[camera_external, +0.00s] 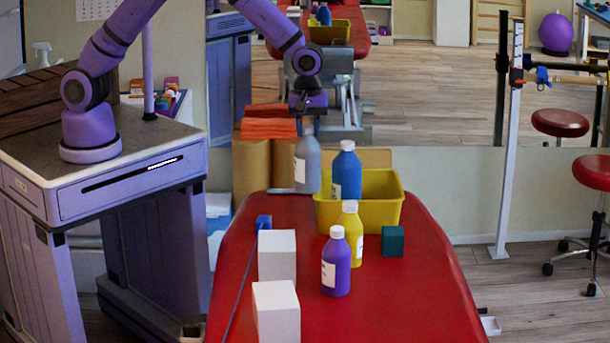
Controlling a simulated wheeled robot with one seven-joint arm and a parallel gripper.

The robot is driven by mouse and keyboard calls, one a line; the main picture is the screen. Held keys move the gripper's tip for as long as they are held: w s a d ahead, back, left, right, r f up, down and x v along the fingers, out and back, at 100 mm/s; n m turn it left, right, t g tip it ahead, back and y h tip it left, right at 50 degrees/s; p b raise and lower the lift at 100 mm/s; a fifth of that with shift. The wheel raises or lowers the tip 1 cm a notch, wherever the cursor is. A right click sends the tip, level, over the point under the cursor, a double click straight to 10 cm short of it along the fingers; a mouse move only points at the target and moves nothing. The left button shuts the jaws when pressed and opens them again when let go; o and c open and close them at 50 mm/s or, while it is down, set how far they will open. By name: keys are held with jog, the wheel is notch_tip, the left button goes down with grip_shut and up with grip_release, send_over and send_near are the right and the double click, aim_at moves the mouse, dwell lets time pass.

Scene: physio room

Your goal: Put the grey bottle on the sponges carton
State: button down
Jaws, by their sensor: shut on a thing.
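The grey bottle (307,168), with a white label, hangs upright below my gripper (307,121), which is shut on its top. It appears at the far end of the red table, just left of the yellow bin; whether its base touches anything is unclear. Two plain white cartons (277,256) and (276,312) stand on the table's left side, nearer the camera and well apart from the bottle. I see no readable lettering on them, so I cannot tell which is the sponges carton.
The near right is clear.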

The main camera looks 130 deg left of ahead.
jog(key=shift+r, duration=2)
jog(key=shift+w+d, duration=0.45)
jog(key=shift+d, duration=0.4)
jog(key=w+d+m, duration=0.4)
jog(key=d, duration=1.2)
jog(key=w+d+m, duration=0.3)
jog(key=d, duration=1.4)
jog(key=shift+f, duration=2.55)
jog(key=w+f, duration=0.2)
jog(key=w, duration=0.6)
jog(key=w+f, duration=0.3)
jog(key=w, duration=0.5)
jog(key=shift+w+d, duration=0.15)
jog(key=shift+d, duration=0.1)
jog(key=shift+f, duration=0.1)
